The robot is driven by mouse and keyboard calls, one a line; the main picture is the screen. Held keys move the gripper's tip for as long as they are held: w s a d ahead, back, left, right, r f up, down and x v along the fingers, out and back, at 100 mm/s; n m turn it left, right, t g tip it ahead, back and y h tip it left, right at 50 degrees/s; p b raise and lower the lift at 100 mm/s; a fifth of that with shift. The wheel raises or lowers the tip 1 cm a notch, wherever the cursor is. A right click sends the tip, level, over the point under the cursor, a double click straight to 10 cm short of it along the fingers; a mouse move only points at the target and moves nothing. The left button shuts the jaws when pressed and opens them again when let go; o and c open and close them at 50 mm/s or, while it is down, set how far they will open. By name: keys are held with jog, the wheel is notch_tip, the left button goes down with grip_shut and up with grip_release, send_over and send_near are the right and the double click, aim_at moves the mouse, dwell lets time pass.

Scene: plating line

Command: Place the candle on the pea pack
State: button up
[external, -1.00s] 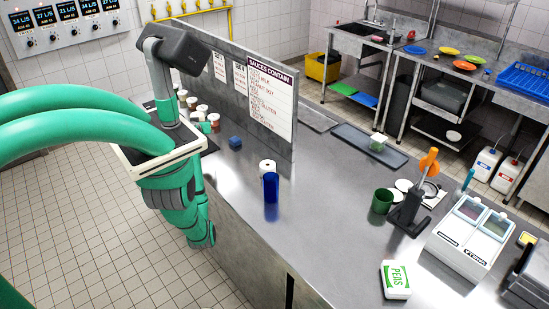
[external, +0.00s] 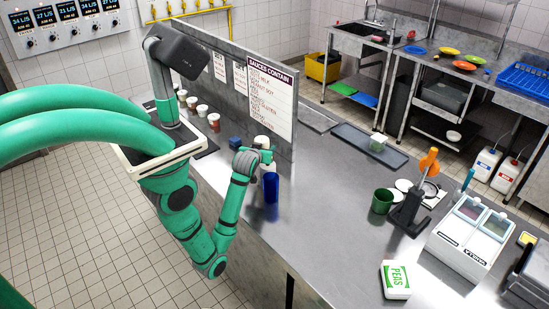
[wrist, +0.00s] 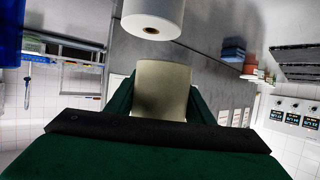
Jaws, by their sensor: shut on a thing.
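A cream cylinder, the candle (wrist: 160,90), is between my fingers in the wrist view, and my gripper (external: 262,156) is shut on it. In the external view the candle's pale top (external: 262,142) shows just above my gripper, which is over the counter beside the dividing panel. The pea pack (external: 396,280), white and green with PEAS on it, lies flat at the front right of the counter, well away from my gripper. The pea pack does not show in the wrist view.
A white roll (wrist: 152,18) stands close to my gripper, partly hidden externally. A blue cup (external: 271,188) is beside it. A green cup (external: 382,201), a dark stand with an orange top (external: 410,212) and a white two-bin unit (external: 470,232) stand farther right. The middle counter is clear.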

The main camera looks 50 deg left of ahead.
jog(key=w+d+r+m+t+h, duration=0.15)
jog(key=d+m+h, duration=0.3)
jog(key=d, duration=1.35)
jog(key=w+d+r+m+t+h, duration=0.1)
jog(key=w+d+r+m+h, duration=0.25)
jog(key=d, duration=1.45)
jog(key=s+d+r+m+g+h, duration=0.1)
jog(key=s+d+m+h, duration=0.3)
jog(key=d, duration=0.5)
jog(key=s+d+r+m+g+h, duration=0.1)
jog(key=s+d+g+h, duration=0.1)
jog(key=s+d, duration=0.55)
jog(key=s+d+r+m+g+h, duration=0.1)
jog(key=s+d+m+h, duration=0.25)
jog(key=d, duration=0.65)
send_over(405, 277)
jog(key=shift+n, duration=0.25)
notch_tip(405, 277, down, 9)
jog(key=shift+w+d+f, duration=0.4)
jog(key=shift+f, duration=1.65)
jog(key=shift+f, duration=0.15)
